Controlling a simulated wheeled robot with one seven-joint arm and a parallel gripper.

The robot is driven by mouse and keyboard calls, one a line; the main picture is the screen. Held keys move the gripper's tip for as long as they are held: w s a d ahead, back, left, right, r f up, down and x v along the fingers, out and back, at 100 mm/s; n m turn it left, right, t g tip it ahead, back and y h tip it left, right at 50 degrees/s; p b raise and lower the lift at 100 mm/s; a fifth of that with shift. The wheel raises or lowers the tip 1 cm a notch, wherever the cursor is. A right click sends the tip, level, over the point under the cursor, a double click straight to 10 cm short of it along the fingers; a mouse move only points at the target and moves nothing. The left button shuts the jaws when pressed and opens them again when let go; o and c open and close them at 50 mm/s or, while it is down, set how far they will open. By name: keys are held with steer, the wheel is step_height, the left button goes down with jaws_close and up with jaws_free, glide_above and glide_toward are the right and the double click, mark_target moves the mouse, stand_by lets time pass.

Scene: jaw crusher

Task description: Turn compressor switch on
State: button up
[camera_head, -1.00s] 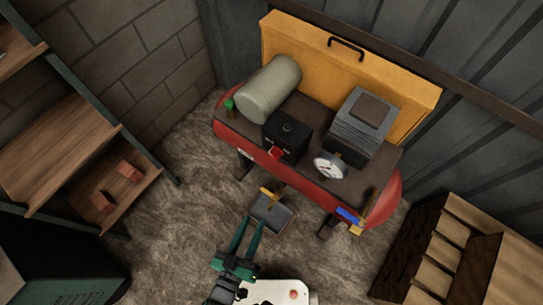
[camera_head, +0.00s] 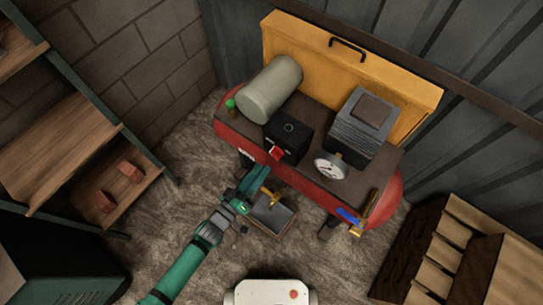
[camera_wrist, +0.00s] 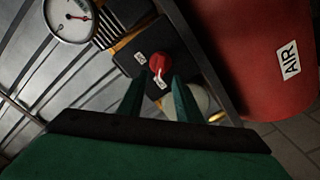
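The compressor is a red tank (camera_head: 228,133) with a dark top plate. The black switch box (camera_head: 290,125) stands on it, with a red switch knob (camera_head: 276,153) on its front. In the wrist view the red knob (camera_wrist: 160,65) lies just beyond my fingertips, with small white labels beside it that I cannot read. My gripper (camera_head: 260,174) is in front of and below the knob; it also shows in the wrist view (camera_wrist: 160,88). Its two green fingers are apart with nothing between them, and they appear clear of the knob.
A round pressure gauge (camera_head: 331,168) stands right of the switch box. A blue-handled valve (camera_head: 349,216) is at the tank's right end. A pan-like box (camera_head: 272,214) is below the tank. Shelves (camera_head: 62,150) stand left and a wooden crate (camera_head: 440,250) right.

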mark_target(276, 154)
steer(key=x, duration=0.7)
steer(key=shift+w, duration=0.1)
jaws_close()
